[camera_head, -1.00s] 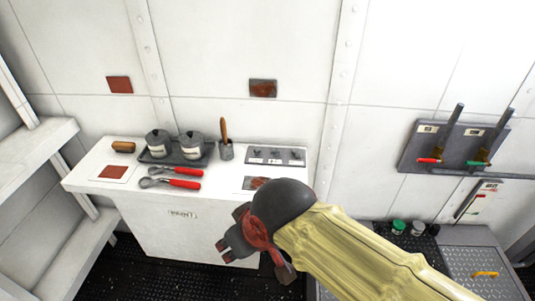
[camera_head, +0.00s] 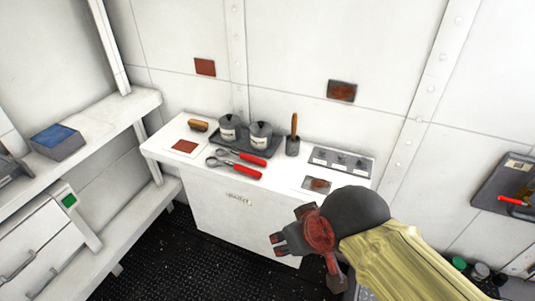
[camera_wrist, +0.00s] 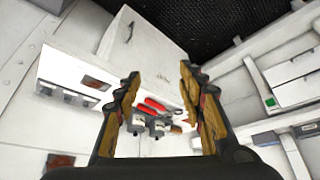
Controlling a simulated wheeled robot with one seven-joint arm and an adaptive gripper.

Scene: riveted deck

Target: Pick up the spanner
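Two long grey-headed tools with red handles lie side by side on the white bench top, in front of a dark tray. The rear one (camera_head: 252,159) and the front one (camera_head: 247,172) have heads pointing left; the front head looks ring-like. I cannot tell which is the spanner. Their red handles also show, small, in the wrist view (camera_wrist: 154,104), between my fingers. My gripper (camera_head: 278,242) hangs in front of the bench, to the right of the tools and apart from them. In the wrist view my gripper (camera_wrist: 160,75) is open and empty.
The tray (camera_head: 219,145) holds two lidded pots (camera_head: 261,135). A brush (camera_head: 198,125) lies left; a wooden-handled tool stands in a cup (camera_head: 292,146). A switch panel (camera_head: 342,161) is at right. Shelves (camera_head: 105,119) stand left. The dark floor (camera_head: 180,255) is clear.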

